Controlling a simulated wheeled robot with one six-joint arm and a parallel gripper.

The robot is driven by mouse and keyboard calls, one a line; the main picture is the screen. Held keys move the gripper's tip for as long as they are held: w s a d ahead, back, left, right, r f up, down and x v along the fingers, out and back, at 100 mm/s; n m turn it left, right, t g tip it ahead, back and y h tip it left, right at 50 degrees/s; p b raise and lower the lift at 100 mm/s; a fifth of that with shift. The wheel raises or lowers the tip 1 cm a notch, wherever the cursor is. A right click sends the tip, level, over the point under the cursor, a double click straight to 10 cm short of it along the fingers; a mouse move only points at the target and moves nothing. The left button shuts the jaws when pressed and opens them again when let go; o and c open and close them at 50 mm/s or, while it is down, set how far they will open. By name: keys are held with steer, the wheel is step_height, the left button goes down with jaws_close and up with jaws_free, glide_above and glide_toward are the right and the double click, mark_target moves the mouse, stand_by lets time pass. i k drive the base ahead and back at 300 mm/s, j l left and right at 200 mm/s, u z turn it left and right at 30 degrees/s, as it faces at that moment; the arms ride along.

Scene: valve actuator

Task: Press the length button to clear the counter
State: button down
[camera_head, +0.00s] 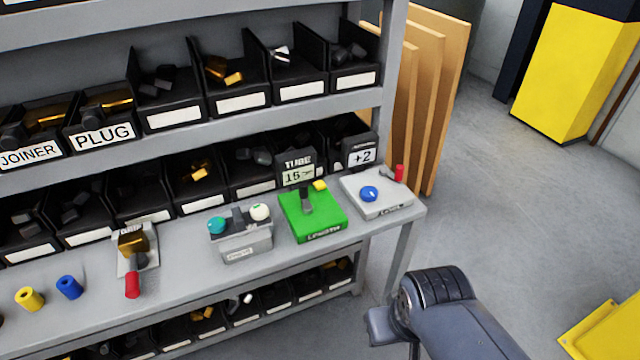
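The green box (325,228) with "LENGTH" on its front stands on the grey bench, right of centre. A yellow button (320,185) sits at its back right corner, and a dark upright lever or post (306,202) stands on its top. A dark display (297,170) behind it reads "TUBE" and what looks like 15. Part of my arm (440,300) shows at the bottom right, in front of the bench and apart from the green box. My gripper's fingertips do not show.
A pale box with a blue button (369,194) and red knob (399,174) stands right of the green box, by a "+2" display (361,155). A grey box (246,244) with teal and white knobs stands left. Shelf bins rise behind; the floor right is open.

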mark_target(320, 185)
steer(key=i+j+z, duration=0.15)
steer(key=j+z, duration=0.55)
steer(key=j, duration=0.2)
steer(key=j+z, duration=0.4)
steer(key=i+j, duration=0.05)
steer(key=j, duration=0.05)
